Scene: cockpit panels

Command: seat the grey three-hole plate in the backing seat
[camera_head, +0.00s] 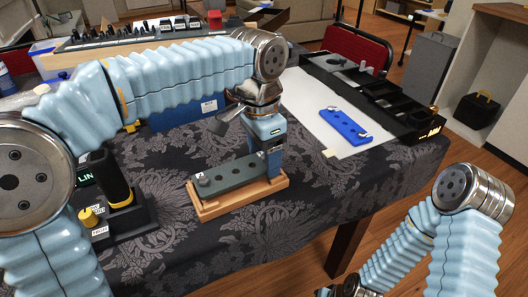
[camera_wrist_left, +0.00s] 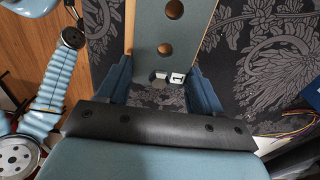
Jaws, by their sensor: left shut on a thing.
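The grey three-hole plate (camera_head: 229,176) lies lengthwise over the wooden backing seat (camera_head: 239,204) on the patterned tablecloth. The wooden rim shows along its front and ends; I cannot tell whether the plate is fully down. A small metal knob stands at its left end. My left gripper (camera_head: 272,148) points down at the plate's right end and is shut on it. In the left wrist view the plate (camera_wrist_left: 178,14) runs away from the fingers (camera_wrist_left: 160,88), with a pale knob and a white "1" label between them. My right arm shows at lower right, its gripper out of view.
A blue holed plate (camera_head: 345,125) lies on a white sheet (camera_head: 310,110) at right, beside a long black tray (camera_head: 385,98). A blue bin (camera_head: 185,112) is behind. Cloth in front is clear.

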